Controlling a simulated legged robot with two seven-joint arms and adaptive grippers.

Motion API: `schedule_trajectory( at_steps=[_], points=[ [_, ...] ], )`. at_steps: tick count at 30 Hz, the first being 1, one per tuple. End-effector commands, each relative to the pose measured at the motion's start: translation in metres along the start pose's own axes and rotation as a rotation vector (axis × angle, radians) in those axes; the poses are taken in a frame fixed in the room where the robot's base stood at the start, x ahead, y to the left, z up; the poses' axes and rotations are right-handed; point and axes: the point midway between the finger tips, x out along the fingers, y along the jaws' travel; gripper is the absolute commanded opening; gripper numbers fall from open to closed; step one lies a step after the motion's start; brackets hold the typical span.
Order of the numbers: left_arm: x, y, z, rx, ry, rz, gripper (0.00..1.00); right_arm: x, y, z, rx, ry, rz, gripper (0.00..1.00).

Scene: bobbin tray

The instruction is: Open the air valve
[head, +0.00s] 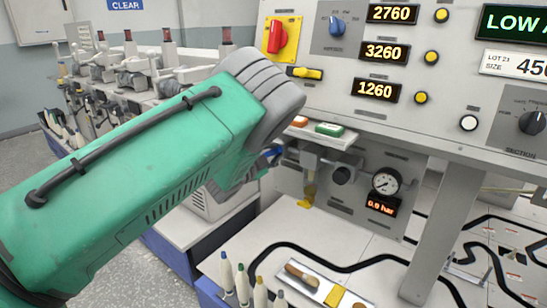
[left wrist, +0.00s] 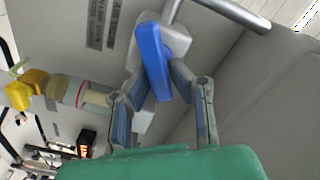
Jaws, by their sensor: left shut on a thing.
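The air valve has a blue lever handle (left wrist: 153,62) on a pale grey body (left wrist: 177,38), seen in the left wrist view. My left gripper (left wrist: 158,82) is shut on the blue handle, with one finger on each side of it. In the head view my left gripper (head: 268,158) is mostly hidden behind my green and grey left arm, beneath the control panel. Only a little blue shows there, and the valve body is hidden. A round gauge (head: 386,182) stands right of it, above a small orange pressure display (head: 382,205). My right gripper is not in view.
A filter unit with a yellow end (left wrist: 33,88) is near the valve. A shelf with orange and green buttons (head: 329,129) juts out above my gripper. A support post (head: 434,232) stands at right.

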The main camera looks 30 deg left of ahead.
Motion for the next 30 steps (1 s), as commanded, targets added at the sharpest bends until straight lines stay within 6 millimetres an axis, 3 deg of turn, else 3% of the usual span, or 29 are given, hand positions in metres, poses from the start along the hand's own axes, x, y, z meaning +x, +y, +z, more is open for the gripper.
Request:
schedule_trajectory(
  at_steps=[15, 30],
  points=[
    [0.001, 0.012, -0.002, 0.431, 0.01, 0.003, 0.0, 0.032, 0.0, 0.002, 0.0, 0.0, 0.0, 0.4],
    [0.001, 0.017, -0.001, 0.585, 0.011, 0.011, 0.0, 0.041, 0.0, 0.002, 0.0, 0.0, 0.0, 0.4]
  ],
)
